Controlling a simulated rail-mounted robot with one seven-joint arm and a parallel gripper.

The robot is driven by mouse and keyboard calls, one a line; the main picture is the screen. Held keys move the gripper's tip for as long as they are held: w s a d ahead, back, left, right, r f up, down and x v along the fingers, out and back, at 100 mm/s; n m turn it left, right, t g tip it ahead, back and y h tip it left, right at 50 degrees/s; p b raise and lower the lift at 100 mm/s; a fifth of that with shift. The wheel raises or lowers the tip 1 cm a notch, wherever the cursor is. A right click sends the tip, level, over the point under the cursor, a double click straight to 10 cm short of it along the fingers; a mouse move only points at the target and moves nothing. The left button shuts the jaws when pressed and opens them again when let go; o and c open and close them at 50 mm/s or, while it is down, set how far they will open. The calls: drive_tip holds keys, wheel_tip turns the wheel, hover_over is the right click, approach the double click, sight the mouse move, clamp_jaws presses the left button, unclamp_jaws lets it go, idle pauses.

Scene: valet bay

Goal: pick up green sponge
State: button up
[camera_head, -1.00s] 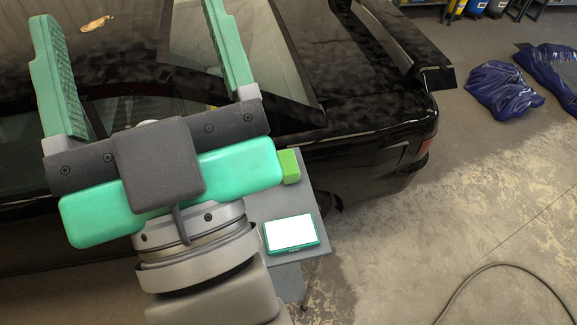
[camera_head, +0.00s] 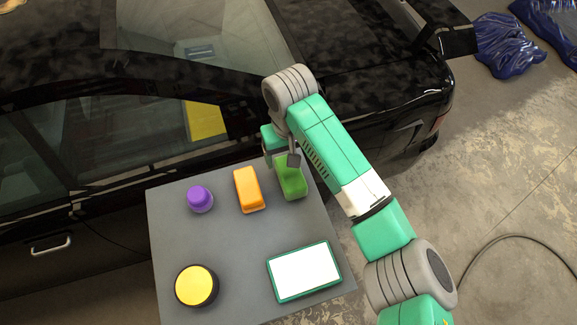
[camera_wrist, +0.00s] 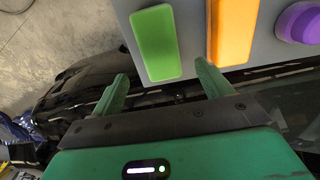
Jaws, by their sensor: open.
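The green sponge (camera_head: 291,182) is an upright-looking block at the far right corner of the grey table (camera_head: 225,240). My gripper (camera_head: 279,152) is at the table's far edge beside the sponge, and its jaws are largely hidden by the wrist in the head view. In the wrist view the green sponge (camera_wrist: 156,44) lies ahead of my open gripper (camera_wrist: 160,78). Its near end is between the lines of the two green fingers, with nothing held. I cannot tell whether a fingertip touches it.
An orange block (camera_head: 249,190) stands close left of the sponge, near the right finger in the wrist view. A purple knob-like item (camera_head: 199,198), a yellow-topped round tin (camera_head: 196,286) and a green-rimmed white pad (camera_head: 304,272) are on the table. A black car (camera_head: 90,150) stands behind.

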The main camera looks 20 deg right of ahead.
sight(289, 170)
wheel_tip(289, 170, down, 2)
drive_tip(key=shift+s+a+f, duration=0.1)
drive_tip(key=shift+s+f, duration=0.05)
drive_tip(key=shift+f, duration=0.1)
wheel_tip(289, 170, down, 5)
drive_tip(key=shift+f+p, duration=0.1)
drive_tip(key=shift+p, duration=0.25)
drive_tip(key=shift+w, duration=0.2)
drive_tip(key=c, duration=1.1)
